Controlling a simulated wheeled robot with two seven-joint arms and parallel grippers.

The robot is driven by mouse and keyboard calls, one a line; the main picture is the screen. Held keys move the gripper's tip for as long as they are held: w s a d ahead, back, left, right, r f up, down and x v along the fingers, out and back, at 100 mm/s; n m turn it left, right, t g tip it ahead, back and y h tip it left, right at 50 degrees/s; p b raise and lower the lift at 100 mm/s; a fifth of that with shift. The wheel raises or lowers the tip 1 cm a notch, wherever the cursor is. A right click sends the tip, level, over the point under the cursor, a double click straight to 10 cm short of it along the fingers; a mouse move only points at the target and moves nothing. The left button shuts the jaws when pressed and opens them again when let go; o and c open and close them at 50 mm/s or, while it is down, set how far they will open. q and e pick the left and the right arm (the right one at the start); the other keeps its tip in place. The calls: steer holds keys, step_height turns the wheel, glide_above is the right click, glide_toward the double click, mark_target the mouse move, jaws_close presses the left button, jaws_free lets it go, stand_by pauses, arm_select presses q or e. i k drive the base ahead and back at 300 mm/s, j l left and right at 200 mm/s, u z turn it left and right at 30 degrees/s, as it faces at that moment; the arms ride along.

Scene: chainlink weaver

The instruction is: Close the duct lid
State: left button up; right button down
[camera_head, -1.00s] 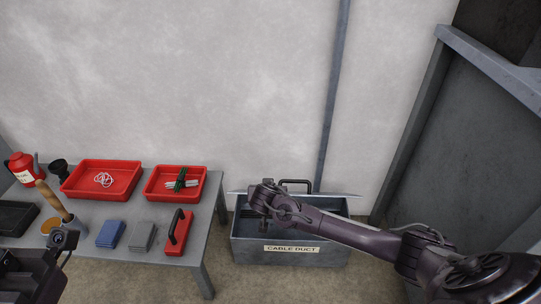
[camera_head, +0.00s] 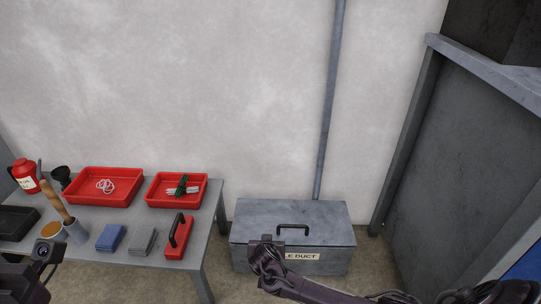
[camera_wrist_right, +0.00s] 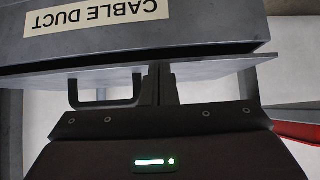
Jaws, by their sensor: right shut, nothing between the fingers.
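The grey cable duct box (camera_head: 320,266) stands on the floor right of the table, its label partly hidden by my right arm. Its duct lid (camera_head: 325,216) lies down over the box top, handle upward. In the right wrist view, the lid (camera_wrist_right: 215,70) shows edge-on with a dark line between it and the box (camera_wrist_right: 200,32); I cannot tell whether it is fully seated. My right gripper (camera_head: 266,243) is at the lid's front edge, shut and empty; its fingers (camera_wrist_right: 160,84) overlap the lid in the wrist view. My left gripper (camera_head: 25,285) is at the lower left, fingers hidden.
A grey table (camera_head: 215,205) stands left of the duct. It holds red trays (camera_head: 103,199), a red handled block (camera_head: 178,240), blue pads (camera_head: 110,238) and a red can (camera_head: 25,176). A wall is behind the duct; a dark metal frame (camera_head: 408,135) stands at right.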

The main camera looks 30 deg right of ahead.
mark_target(293, 222)
steer(key=k+j, duration=0.1)
steer(key=i+j+z, duration=0.2)
steer(key=j, duration=0.2)
steer(key=j+z, duration=0.2)
steer(key=j, duration=0.2)
steer(key=i+j+z, duration=0.2)
steer(key=j, duration=0.2)
steer(key=k, duration=0.1)
